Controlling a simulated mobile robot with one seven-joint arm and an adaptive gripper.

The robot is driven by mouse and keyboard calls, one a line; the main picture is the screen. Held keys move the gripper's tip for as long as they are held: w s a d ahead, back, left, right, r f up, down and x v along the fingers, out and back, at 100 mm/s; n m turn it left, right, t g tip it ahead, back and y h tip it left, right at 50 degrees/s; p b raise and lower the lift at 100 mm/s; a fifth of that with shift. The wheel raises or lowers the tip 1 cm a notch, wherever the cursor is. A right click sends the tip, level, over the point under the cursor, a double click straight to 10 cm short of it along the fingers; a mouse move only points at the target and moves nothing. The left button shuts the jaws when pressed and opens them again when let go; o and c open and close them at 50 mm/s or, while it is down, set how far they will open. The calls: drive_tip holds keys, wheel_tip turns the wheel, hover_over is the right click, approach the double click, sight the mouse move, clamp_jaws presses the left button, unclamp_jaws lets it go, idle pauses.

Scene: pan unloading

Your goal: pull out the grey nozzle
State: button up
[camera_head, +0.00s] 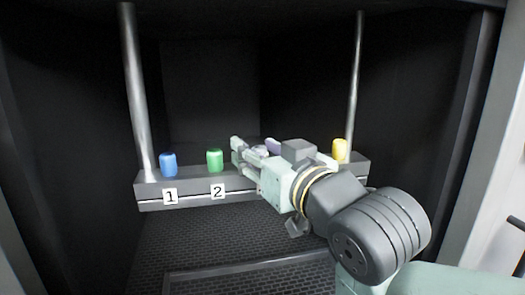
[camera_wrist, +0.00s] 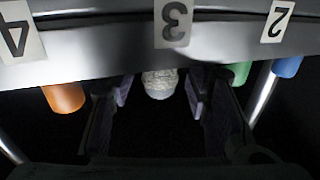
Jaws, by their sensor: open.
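The grey nozzle (camera_wrist: 158,84) shows in the wrist view under the upside-down label 3, at the edge of the grey bar (camera_wrist: 100,58). My gripper (camera_wrist: 158,97) is open, with one finger on each side of the nozzle. A dark gap shows between the nozzle and each finger. In the head view my gripper (camera_head: 255,147) is at the bar, right of the green nozzle (camera_head: 215,160). My arm and gripper hide most of that part of the bar there.
The blue nozzle (camera_head: 168,164) stands by label 1 and the green one by label 2. The yellow nozzle (camera_head: 340,150) is at the right end and looks orange in the wrist view (camera_wrist: 64,97). Metal posts (camera_head: 136,85) rise at both ends of the bar. Dark walls enclose the space.

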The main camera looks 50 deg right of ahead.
drive_tip(key=shift+c, duration=0.3)
clamp_jaws()
idle(0.6)
